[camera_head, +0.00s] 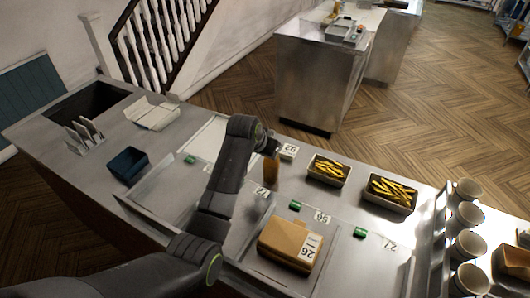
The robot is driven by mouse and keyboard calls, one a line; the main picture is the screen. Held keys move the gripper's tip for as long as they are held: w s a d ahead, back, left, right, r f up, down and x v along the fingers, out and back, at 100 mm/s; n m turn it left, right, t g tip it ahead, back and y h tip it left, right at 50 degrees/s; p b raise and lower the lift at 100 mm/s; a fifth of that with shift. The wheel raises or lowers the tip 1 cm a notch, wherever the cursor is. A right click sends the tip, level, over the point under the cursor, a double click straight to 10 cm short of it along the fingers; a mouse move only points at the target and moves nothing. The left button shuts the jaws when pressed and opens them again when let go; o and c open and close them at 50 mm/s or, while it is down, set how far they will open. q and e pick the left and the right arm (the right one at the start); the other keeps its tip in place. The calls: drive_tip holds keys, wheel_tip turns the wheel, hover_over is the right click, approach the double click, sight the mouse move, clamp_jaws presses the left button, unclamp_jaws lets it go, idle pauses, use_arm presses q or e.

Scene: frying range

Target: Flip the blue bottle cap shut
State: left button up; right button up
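No blue bottle cap can be made out in the head view. A small upright amber-brown object (270,171), perhaps a bottle, stands on the counter near the middle; its top is partly hidden by my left gripper (271,147). My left arm comes in from the lower left and bends over the counter. The gripper is at or just above the top of the amber object; contact and finger opening are too small to tell. My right gripper is not in view.
The steel counter (199,105) carries a dark blue open box (128,165), a brown carton (290,243), fry trays (328,170) (390,193), several pale cups (467,215), numbered cards and small green items (295,206). A sunken dark bin (90,101) is at the far left.

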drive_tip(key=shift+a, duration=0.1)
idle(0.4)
use_arm(q)
drive_tip(key=o, duration=1)
drive_tip(key=shift+c, duration=0.2)
drive_tip(key=shift+w, duration=0.1)
